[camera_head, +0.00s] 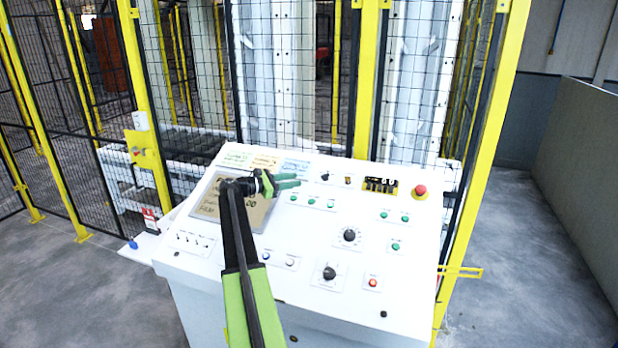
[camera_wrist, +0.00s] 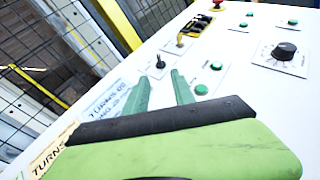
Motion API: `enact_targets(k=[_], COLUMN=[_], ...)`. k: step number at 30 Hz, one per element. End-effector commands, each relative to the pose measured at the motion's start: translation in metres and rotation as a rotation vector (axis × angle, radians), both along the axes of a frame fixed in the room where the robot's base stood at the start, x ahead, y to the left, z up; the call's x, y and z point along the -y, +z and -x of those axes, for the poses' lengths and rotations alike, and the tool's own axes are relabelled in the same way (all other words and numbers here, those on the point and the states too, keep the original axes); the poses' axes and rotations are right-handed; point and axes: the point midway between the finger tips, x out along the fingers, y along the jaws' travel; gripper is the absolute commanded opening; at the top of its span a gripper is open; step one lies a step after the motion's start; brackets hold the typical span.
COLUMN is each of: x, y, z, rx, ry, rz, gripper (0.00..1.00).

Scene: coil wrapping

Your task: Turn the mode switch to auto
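A sloped white control panel (camera_head: 290,250) fills the middle of the head view. A small black switch knob (camera_head: 325,176) sits near its top edge, and it also shows in the wrist view (camera_wrist: 160,64). Its label is too small to read, so I cannot confirm that it is the mode switch. My gripper (camera_head: 300,181) has green fingers pointing right, just left of this knob. In the wrist view my gripper (camera_wrist: 160,76) has its two fingers apart with nothing between them. The knob shows just beyond the gap between the fingertips. I cannot tell its setting.
Green buttons (camera_head: 312,201) lie just below the knob. A yellow-and-black unit (camera_head: 380,186) and a red emergency button (camera_head: 420,191) are to its right. Two larger dials (camera_head: 349,236) (camera_head: 329,273) sit lower. A yellow-framed mesh fence (camera_head: 290,70) stands behind the panel.

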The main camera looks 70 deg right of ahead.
Motion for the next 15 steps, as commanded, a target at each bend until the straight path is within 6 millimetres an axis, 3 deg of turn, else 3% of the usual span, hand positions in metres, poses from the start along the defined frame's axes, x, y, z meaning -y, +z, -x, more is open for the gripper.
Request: enact_targets(k=[6,15], x=[-0.027,-0.032], y=[0.004,0.005], z=[-0.020,-0.024], rx=[0.001,0.001], ry=[0.000,0.000], rz=[0.001,0.001], gripper=[0.31,0.31])
